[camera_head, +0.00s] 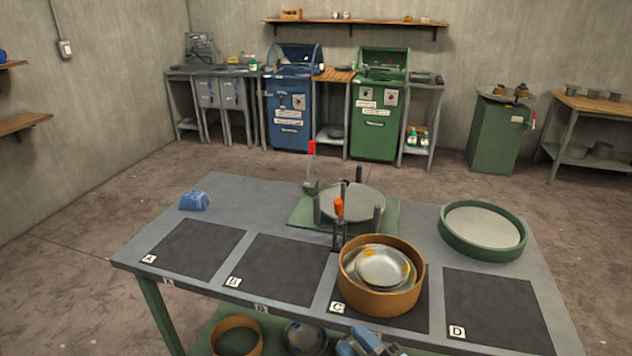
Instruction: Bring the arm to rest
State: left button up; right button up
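What looks like my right gripper (366,343) shows at the bottom edge, a small blue and grey part in front of the table's near edge below mat C. It is cut off by the frame, so whether its fingers are open or shut cannot be made out. It appears apart from the orange-brown ring (352,290) on mat C, which holds metal bowls (383,267). My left gripper is not in view.
The grey table (240,199) has dark mats A to D; A (193,248), B (283,269) and D (490,310) are bare. Behind stand a round plate with upright posts (353,203), a green-rimmed tray (480,252) and a blue item (194,201). A lower shelf holds rings.

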jog(key=s+d+f+m+g+h, duration=0.3)
jog(key=s+d+f+m+h, duration=0.25)
jog(key=f+m, duration=0.4)
jog(key=s+d+f+m+g+h, duration=0.2)
jog(key=s+d+f+m+h, duration=0.35)
jog(key=f, duration=0.65)
pick_arm(q)
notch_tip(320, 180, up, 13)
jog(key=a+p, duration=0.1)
jog(key=p, duration=1.4)
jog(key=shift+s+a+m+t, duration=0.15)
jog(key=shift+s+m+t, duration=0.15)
pick_arm(e)
notch_tip(320, 180, up, 13)
jog(key=s+d+y, duration=0.1)
jog(key=s+d, duration=0.1)
jog(key=shift+s, duration=0.2)
